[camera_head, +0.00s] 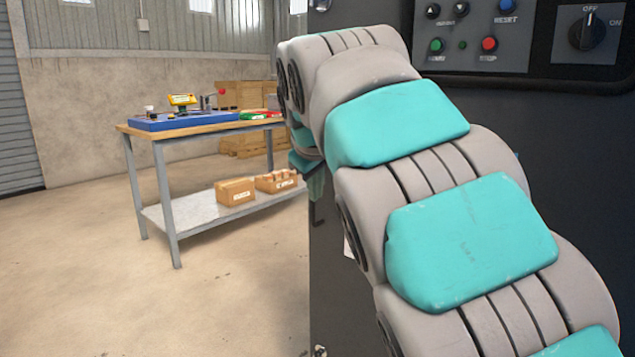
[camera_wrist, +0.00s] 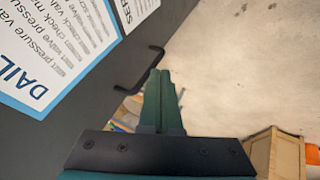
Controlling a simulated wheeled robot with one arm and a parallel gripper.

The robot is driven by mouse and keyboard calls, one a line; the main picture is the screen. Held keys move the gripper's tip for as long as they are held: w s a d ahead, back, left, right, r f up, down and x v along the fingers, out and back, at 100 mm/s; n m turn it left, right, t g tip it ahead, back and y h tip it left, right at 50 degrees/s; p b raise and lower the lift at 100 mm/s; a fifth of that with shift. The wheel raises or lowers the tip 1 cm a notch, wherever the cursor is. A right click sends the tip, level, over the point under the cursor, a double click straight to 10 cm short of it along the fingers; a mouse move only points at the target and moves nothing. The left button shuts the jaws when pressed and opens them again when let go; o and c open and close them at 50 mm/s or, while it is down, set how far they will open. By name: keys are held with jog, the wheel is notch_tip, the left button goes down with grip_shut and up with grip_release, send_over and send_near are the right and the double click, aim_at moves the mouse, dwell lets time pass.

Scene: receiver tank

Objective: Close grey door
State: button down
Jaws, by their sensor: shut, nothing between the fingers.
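The grey door (camera_wrist: 85,115) is a dark grey panel on the left of the wrist view, bearing printed sheets. A black bar handle (camera_wrist: 150,73) stands out from its edge side. My gripper (camera_wrist: 160,73) is shut and empty, its green fingers beside the handle; I cannot tell whether they touch. In the head view a dark grey front (camera_head: 335,300) stands behind my arm, with a free vertical edge on its left. My arm hides much of that front, and my gripper is mostly hidden there. How far the door stands open cannot be told.
A control panel (camera_head: 475,60) with buttons and a rotary switch (camera_head: 588,30) is at the upper right. A workbench (camera_head: 190,134) with tools and boxes stands to the left. Open concrete floor (camera_head: 230,310) lies before it. A wooden crate (camera_wrist: 275,155) shows in the wrist view.

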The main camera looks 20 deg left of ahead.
aim_at(325, 202)
jog(key=w+f, duration=0.2)
jog(key=w, duration=0.1)
jog(key=w+f, duration=0.3)
jog(key=shift+w+f, duration=0.1)
jog(key=shift+w, duration=0.15)
jog(key=shift+w+d, duration=0.15)
jog(key=shift+w, duration=0.25)
